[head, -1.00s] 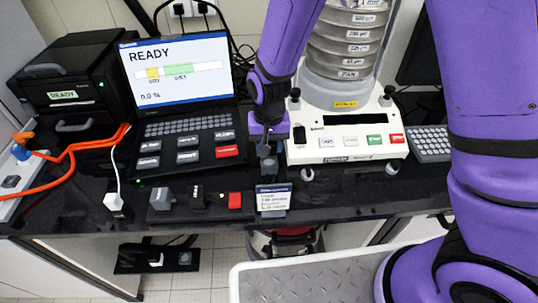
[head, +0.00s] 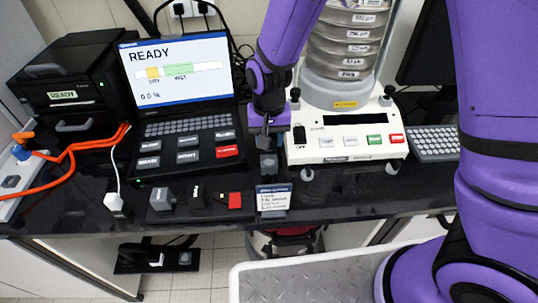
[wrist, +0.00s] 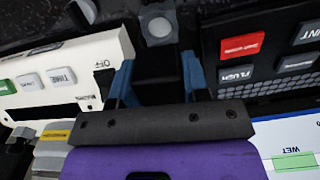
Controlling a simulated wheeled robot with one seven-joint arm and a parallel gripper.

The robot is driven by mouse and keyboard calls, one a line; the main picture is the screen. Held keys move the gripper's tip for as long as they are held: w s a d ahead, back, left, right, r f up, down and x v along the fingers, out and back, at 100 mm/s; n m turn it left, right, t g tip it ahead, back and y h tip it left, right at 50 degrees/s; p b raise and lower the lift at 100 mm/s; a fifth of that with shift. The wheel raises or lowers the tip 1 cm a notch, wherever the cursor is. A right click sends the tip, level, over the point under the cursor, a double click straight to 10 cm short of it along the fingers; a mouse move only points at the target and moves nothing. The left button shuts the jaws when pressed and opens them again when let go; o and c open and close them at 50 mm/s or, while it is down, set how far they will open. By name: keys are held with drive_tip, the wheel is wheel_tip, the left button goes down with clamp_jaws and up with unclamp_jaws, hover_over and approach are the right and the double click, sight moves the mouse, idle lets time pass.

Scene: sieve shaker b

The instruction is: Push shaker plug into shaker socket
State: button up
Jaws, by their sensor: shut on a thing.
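My gripper (head: 265,143) points down at the left front corner of the shaker base. In the wrist view, the two blue fingers of my gripper (wrist: 157,64) stand on either side of a black block (wrist: 156,82), which appears to be the shaker plug, and are shut on it. Just beyond the fingertips is a grey piece with a pale round face (wrist: 158,27), possibly the shaker socket. In the head view, a small dark block with a grey face (head: 268,166) shows right below my gripper. I cannot tell whether plug and socket touch.
The cream shaker base (head: 345,140) stands close on the right. A label card (head: 272,199) and a grey block (head: 162,199) are near the front edge. Orange cables (head: 75,147) lie at the far left.

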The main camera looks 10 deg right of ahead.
drive_tip(key=shift+r, duration=0.15)
drive_tip(key=shift+r, duration=1.35)
drive_tip(key=shift+w, duration=0.1)
